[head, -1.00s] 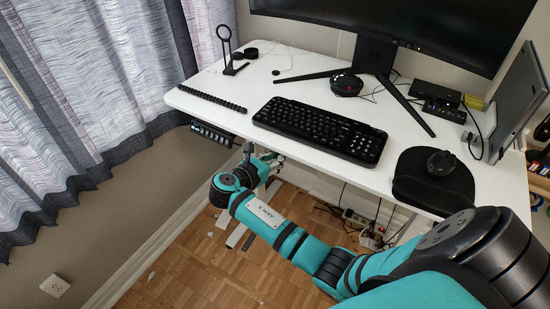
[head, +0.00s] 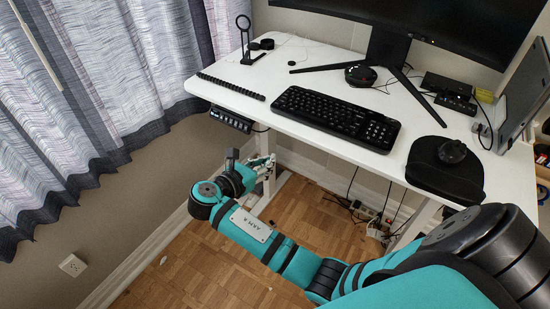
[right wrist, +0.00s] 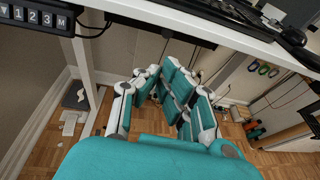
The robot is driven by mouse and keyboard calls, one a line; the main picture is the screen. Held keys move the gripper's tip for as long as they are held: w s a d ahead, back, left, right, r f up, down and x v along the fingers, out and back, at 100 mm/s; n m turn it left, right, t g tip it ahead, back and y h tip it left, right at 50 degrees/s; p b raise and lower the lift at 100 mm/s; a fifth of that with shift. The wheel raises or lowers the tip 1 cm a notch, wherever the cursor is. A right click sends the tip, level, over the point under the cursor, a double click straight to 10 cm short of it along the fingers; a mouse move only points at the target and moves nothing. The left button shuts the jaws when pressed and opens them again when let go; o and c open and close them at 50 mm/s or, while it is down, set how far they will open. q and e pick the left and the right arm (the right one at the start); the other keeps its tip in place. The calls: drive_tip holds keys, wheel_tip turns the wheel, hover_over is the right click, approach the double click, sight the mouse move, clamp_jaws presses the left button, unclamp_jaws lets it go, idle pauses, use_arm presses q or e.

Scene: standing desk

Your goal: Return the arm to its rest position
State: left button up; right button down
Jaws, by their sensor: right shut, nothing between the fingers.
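My right arm (head: 300,264), teal and black, reaches in from the lower right of the head view. Its gripper (head: 262,166) is below the desk's front edge, apart from the control panel (head: 231,119) on that edge. In the right wrist view the teal and white fingers (right wrist: 163,82) show ahead of the teal palm, shut with nothing held. My left gripper is not in view.
The white desk (head: 262,84) carries a black keyboard (head: 338,117), a mouse (head: 453,152) on a black pad, and a monitor (head: 440,22). Curtains (head: 100,85) hang at the left. Cables and a power strip (head: 366,210) lie under the desk. Wooden floor (head: 205,270) is open below.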

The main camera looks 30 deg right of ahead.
drive_tip(key=s+a+f+m+y, duration=0.1)
drive_tip(key=s+f+y, duration=0.25)
drive_tip(key=f, duration=0.85)
drive_tip(key=s+a+f+m+g+y, duration=0.15)
drive_tip(key=s+f, duration=0.35)
drive_tip(key=f, duration=0.7)
drive_tip(key=s+a+f+m+y, duration=0.1)
drive_tip(key=s+f+m+y, duration=0.2)
drive_tip(key=f, duration=0.8)
drive_tip(key=s+f+m+y, duration=0.2)
drive_tip(key=s+f+m, duration=0.2)
drive_tip(key=s, duration=0.7)
drive_tip(key=s+a+f+m+g+y, duration=0.1)
drive_tip(key=s+f+m, duration=0.4)
drive_tip(key=s, duration=0.5)
drive_tip(key=s+a+f+m+g+y, duration=0.1)
drive_tip(key=s+f+m, duration=0.3)
drive_tip(key=s, duration=0.7)
wheel_tip(320, 180, down, 3)
drive_tip(key=shift+s+a+r+y, duration=0.1)
drive_tip(key=shift+s+a+y, duration=0.15)
drive_tip(key=shift+y, duration=0.65)
drive_tip(key=shift+m, duration=0.25)
